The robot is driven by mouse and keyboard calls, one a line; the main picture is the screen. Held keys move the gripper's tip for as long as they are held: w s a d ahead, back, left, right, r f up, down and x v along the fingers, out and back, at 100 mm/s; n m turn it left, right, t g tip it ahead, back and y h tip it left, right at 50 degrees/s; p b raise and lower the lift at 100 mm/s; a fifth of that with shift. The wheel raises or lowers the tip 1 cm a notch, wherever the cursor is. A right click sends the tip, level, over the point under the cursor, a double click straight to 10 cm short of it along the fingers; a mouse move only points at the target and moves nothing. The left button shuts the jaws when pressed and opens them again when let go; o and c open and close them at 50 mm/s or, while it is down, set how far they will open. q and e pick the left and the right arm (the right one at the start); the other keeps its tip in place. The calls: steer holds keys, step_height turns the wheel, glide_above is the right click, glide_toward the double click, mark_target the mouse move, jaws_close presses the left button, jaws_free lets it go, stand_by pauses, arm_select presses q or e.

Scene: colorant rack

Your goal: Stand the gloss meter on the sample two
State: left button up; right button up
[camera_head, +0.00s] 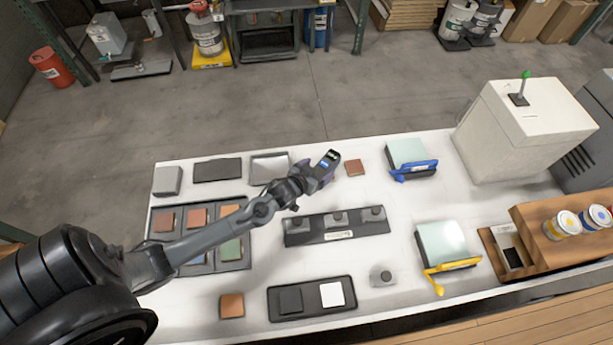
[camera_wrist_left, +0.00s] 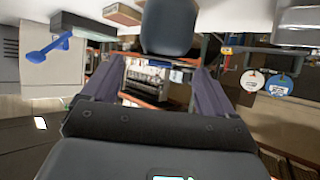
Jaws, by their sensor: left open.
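A dark device with a lit display, probably the gloss meter (camera_head: 329,160), shows at the end of my left arm in the head view. My left gripper (camera_head: 316,172) is there, above the table's back half, with its purplish fingers open. The fingers also show apart in the left wrist view (camera_wrist_left: 155,85), with no object filling the gap. I cannot tell how the device sits against them. No label reading sample two is legible. Loose brown tiles lie near the gripper (camera_head: 355,167) and at the front left (camera_head: 231,305). My right gripper is out of view.
A tile tray (camera_head: 245,266) lies partly under my left arm. A dark rack (camera_head: 337,236) with 3 grey pieces is mid-table. Pale panels with a blue tool (camera_head: 412,173) and a yellow tool (camera_head: 452,266) lie right. A white machine (camera_head: 520,130) stands at the back right.

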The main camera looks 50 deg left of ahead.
arm_select(q)
steer(key=s+d+r+m+g, duration=0.1)
steer(key=s+d, duration=0.3)
steer(key=s, duration=0.4)
steer(key=s+d+r+m+g+h, duration=0.1)
steer(key=s+d+r+g, duration=0.3)
steer(key=s, duration=0.5)
steer(key=s+d+r+m+g+h, duration=0.1)
steer(key=s+d+r+m+g, duration=0.1)
steer(key=s+d, duration=0.4)
steer(key=s+r+g, duration=0.1)
steer(key=s, duration=0.2)
steer(key=shift+r, duration=0.2)
